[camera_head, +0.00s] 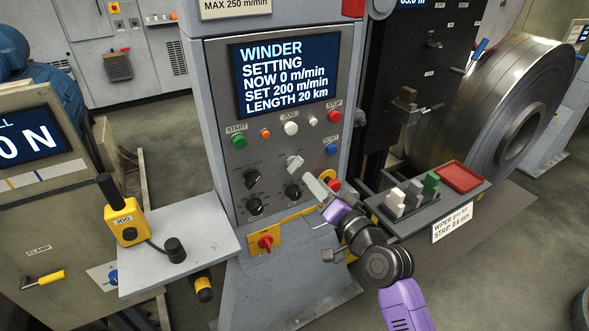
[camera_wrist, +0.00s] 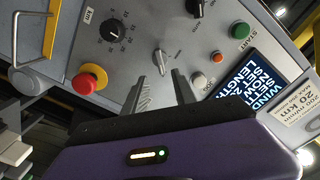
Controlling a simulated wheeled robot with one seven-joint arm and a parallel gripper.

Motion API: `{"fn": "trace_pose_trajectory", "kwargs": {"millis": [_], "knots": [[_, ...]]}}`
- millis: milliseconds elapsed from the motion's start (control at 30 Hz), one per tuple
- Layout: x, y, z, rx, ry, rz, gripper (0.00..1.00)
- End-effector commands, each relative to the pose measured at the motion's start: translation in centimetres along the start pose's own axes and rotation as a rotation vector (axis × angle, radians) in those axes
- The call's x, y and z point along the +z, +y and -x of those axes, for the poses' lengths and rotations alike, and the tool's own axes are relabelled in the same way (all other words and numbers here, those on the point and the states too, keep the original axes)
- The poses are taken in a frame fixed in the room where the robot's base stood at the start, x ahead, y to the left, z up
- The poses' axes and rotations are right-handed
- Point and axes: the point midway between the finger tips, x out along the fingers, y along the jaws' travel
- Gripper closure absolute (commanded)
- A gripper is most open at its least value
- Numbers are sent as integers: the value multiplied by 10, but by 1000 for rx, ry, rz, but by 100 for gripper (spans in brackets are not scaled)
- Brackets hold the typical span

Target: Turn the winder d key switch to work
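The winder panel (camera_head: 218,90) stands upright in the head view; its screen (camera_head: 290,72) reads "WINDER SETTING, NOW 0 m/min". A silver switch handle (camera_head: 294,163), apparently the key switch, sits below the white JOG button. In the wrist view the same silver handle (camera_wrist: 160,60) lies just beyond the fingertips, roughly in line with the gap between them. Its position labels are too small to read. My gripper (camera_wrist: 164,76) is open and empty, apart from the handle. In the head view my gripper (camera_head: 317,180) is just right of and below the switch.
Black knobs (camera_head: 254,206) and a red mushroom button (camera_wrist: 87,80) with a yellow collar are close by. A tray (camera_head: 407,222) with small blocks stands at right, a shelf (camera_head: 200,238) at left.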

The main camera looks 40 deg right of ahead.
Motion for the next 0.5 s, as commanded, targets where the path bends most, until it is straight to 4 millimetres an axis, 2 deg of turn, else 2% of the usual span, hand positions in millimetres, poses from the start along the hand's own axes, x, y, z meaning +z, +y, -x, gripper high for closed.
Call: {"fn": "trace_pose_trajectory", "kwargs": {"millis": [500], "knots": [[0,-2,-67,-1,-2,-2,67]]}}
